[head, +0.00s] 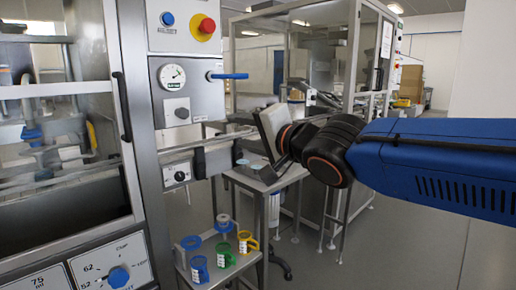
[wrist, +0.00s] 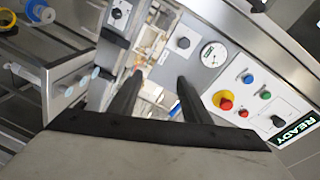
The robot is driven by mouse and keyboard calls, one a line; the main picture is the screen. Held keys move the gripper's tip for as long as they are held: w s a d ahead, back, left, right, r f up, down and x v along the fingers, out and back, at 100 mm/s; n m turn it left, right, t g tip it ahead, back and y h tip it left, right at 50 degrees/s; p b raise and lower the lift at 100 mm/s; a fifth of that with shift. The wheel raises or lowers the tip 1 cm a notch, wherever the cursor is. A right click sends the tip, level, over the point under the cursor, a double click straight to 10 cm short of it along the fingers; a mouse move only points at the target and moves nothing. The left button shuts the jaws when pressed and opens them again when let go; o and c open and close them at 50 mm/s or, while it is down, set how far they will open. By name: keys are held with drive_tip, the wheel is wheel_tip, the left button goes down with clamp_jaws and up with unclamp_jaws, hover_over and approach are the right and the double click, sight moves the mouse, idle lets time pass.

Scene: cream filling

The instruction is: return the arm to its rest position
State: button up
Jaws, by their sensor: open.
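My arm (head: 430,165) reaches in from the right edge of the head view, with its blue link roughly level and its dark wrist in front of the machine. My gripper (wrist: 160,82) shows in the wrist view as two dark fingers set apart, with nothing between them. The fingers point towards the filling machine's front, which appears tilted there. In the head view the gripper end is beside the machine's control column (head: 187,100), and its fingertips are hard to make out.
A steel side table (head: 272,182) stands below my gripper. Blue (head: 199,268), green (head: 226,254) and yellow (head: 246,242) cups sit on a lower shelf. The left cabinet (head: 60,130) has a glass front and handle. A glass-walled machine (head: 340,60) stands behind. Grey floor (head: 400,245) is open at lower right.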

drive_tip(key=s+d+f+h, duration=0.1)
drive_tip(key=d+f+h, duration=0.2)
drive_tip(key=d+f, duration=0.45)
drive_tip(key=d+f+n+g+h, duration=0.1)
drive_tip(key=d+f+h, duration=0.25)
drive_tip(key=d, duration=0.65)
drive_tip(key=s+d+f+h, duration=0.1)
drive_tip(key=d+f+h, duration=0.2)
drive_tip(key=d+f, duration=0.45)
drive_tip(key=s+d+f+n+g+h, duration=0.1)
drive_tip(key=s+d+f+n+g, duration=0.1)
drive_tip(key=s+d+f, duration=0.4)
drive_tip(key=s+d+f+n+g+h, duration=0.1)
drive_tip(key=s+d+f+n+g, duration=0.1)
drive_tip(key=s+d+f+g, duration=0.2)
drive_tip(key=s+d+f, duration=0.3)
drive_tip(key=s+f, duration=0.2)
drive_tip(key=s, duration=0.3)
drive_tip(key=shift+s+f+g, duration=0.35)
drive_tip(key=shift+g, duration=0.05)
